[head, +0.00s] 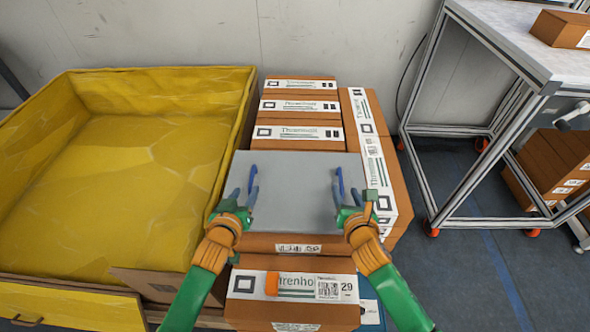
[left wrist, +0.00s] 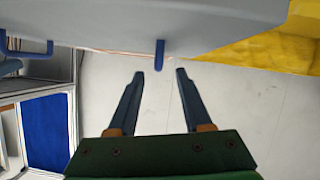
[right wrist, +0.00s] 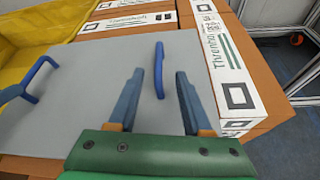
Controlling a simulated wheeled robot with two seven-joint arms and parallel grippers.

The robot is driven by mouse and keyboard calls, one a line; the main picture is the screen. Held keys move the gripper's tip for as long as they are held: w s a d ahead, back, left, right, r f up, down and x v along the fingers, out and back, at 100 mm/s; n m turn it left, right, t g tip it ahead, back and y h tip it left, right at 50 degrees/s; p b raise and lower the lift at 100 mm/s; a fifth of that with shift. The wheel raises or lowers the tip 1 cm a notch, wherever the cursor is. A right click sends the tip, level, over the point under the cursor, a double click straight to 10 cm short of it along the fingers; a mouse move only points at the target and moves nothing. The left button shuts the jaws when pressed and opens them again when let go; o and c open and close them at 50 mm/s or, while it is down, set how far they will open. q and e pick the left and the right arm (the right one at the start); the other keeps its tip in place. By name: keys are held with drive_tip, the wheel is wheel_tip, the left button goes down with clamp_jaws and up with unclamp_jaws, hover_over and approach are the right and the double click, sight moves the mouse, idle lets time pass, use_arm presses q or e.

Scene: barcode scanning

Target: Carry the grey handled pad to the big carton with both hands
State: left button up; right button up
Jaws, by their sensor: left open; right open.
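The grey pad (head: 295,200) lies flat on top of a stack of brown boxes in the middle of the head view. A blue handle stands near each side edge of it; the right handle (right wrist: 159,70) shows clearly in the right wrist view. My left gripper (head: 242,194) is open at the pad's left edge, with the left handle (left wrist: 160,54) just beyond the gap between its fingers. The big carton (head: 165,90), yellow inside, stands open and empty at the left.
Labelled brown boxes (head: 297,108) stand behind the pad, to its right and in front. A metal-framed table (head: 505,40) stands at the right, with brown boxes (head: 555,165) beneath. Blue floor lies open between stack and table. The carton's right wall borders the stack.

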sight(250, 181)
use_arm(q)
drive_tip(key=shift+w+r, duration=0.15)
drive_tip(key=shift+w, duration=0.2)
use_arm(e)
drive_tip(key=shift+w+r, duration=0.1)
drive_tip(key=shift+w, duration=0.3)
use_arm(q)
drive_tip(key=shift+r, duration=0.15)
use_arm(e)
drive_tip(key=shift+r, duration=0.15)
use_arm(q)
drive_tip(key=shift+s+r, duration=0.15)
drive_tip(key=shift+s, duration=0.2)
use_arm(e)
drive_tip(key=shift+s+r, duration=0.15)
drive_tip(key=shift+s, duration=0.2)
use_arm(q)
drive_tip(key=x, duration=0.7)
drive_tip(key=shift+w, duration=0.15)
use_arm(e)
drive_tip(key=x, duration=0.7)
drive_tip(key=shift+w, duration=0.1)
use_arm(q)
clamp_jaws()
use_arm(e)
clamp_jaws()
